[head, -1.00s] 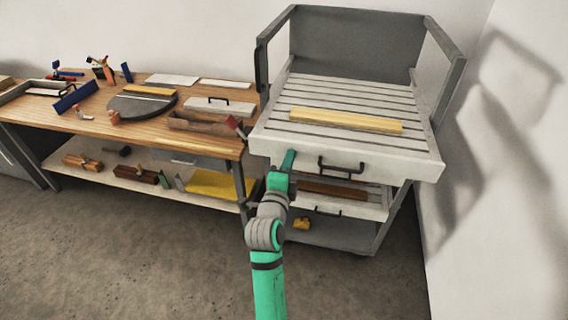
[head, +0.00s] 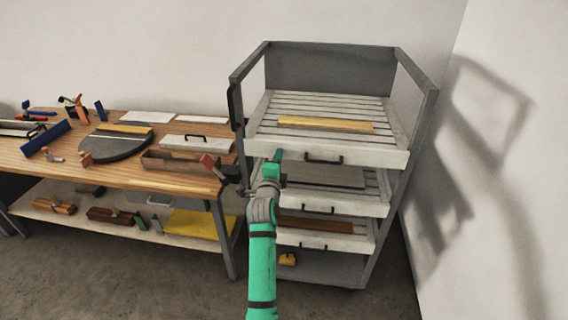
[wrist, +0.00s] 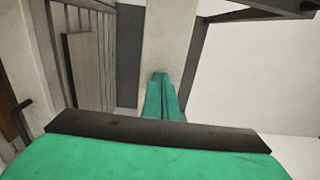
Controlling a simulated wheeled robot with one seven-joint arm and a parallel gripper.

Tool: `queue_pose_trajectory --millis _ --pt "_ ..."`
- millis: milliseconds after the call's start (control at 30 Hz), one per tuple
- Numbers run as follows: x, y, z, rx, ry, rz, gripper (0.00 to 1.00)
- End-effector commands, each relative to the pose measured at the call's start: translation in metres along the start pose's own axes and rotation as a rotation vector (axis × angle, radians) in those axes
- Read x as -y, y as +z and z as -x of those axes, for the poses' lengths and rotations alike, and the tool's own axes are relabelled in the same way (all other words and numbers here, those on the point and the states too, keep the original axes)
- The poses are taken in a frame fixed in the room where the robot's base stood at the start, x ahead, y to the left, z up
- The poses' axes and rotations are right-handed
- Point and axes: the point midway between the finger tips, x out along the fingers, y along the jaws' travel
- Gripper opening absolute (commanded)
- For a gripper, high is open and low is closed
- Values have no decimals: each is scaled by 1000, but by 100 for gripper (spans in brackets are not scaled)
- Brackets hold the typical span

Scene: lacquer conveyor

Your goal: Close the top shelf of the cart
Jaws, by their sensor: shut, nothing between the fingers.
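The cart (head: 428,112) is a grey frame with pale slatted shelves. Its top shelf (head: 392,110) carries a yellow wooden board (head: 325,124). The shelf's pale front panel (head: 375,157) has a dark handle (head: 323,159), and its right end lies close to the right post. I cannot tell whether it is fully flush. My gripper (head: 278,155) is shut and empty, at the front panel left of the handle. In the wrist view the teal fingers (wrist: 161,78) are together, tips over a pale panel (wrist: 168,45); contact is unclear.
Below are a middle shelf (head: 345,208) with a grey board (head: 325,175) and a lower shelf (head: 345,242) with a brown board (head: 315,225). A workbench (head: 190,183) with tools stands close on the left. A wall is on the right.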

Motion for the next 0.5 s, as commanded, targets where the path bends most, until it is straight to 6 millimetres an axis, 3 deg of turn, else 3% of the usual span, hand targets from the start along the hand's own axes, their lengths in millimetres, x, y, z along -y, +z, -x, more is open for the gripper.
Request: queue_pose_trajectory --millis 500 --pt "3 -22 -14 -23 -4 1 0"
